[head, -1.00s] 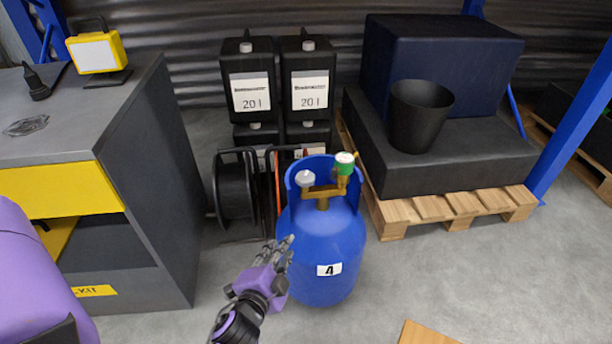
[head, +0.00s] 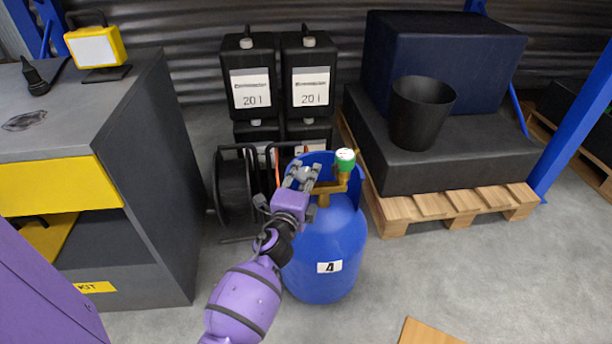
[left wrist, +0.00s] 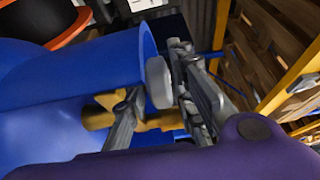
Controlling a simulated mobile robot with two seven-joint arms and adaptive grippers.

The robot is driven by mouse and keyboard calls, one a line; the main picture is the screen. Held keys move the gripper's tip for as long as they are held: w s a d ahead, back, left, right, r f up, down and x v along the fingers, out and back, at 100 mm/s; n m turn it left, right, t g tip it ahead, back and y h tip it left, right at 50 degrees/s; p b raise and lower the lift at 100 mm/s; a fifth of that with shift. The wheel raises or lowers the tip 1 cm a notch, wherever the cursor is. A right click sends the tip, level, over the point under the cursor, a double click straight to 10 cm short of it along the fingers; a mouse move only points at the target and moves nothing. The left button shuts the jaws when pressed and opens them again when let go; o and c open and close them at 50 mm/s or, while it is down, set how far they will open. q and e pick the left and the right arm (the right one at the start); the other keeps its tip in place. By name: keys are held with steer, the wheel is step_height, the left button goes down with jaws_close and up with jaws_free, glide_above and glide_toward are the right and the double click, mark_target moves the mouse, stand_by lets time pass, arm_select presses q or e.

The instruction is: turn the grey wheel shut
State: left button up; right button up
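The blue gas cylinder (head: 325,245), marked with a 4, stands upright on the floor. It has a brass valve piece (head: 341,184) inside its blue collar. The grey wheel (left wrist: 159,82) sits on one end of the brass; in the head view my fingers partly cover it. My right gripper is out of view.
Black 20 l canisters (head: 252,88) and a cable reel (head: 236,188) stand behind the cylinder. A wooden pallet (head: 455,207) with black and navy blocks and a black bucket (head: 420,112) is at the right. A grey cabinet (head: 150,190) is at the left. Floor in front right is mostly clear.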

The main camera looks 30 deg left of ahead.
arm_select(q)
steer(key=shift+w+a, duration=0.1)
steer(key=shift+w, duration=0.15)
jaws_close()
steer(key=shift+a+r+m+h+p, duration=0.1)
steer(key=shift+r+m+h+p, duration=0.1)
steer(key=shift+m+h+p, duration=0.95)
steer(key=shift+m+t+h, duration=0.25)
steer(key=shift+t+h, duration=0.05)
steer(key=shift+h, duration=0.75)
steer(key=shift+f+m+h+b, duration=0.15)
steer(key=shift+m+h, duration=0.35)
steer(key=shift+h, duration=0.3)
steer(key=shift+f+m+h+b, duration=0.15)
steer(key=shift+m+h, duration=0.35)
steer(key=shift+h, duration=0.3)
steer(key=shift+r, duration=0.1)
jaws_free()
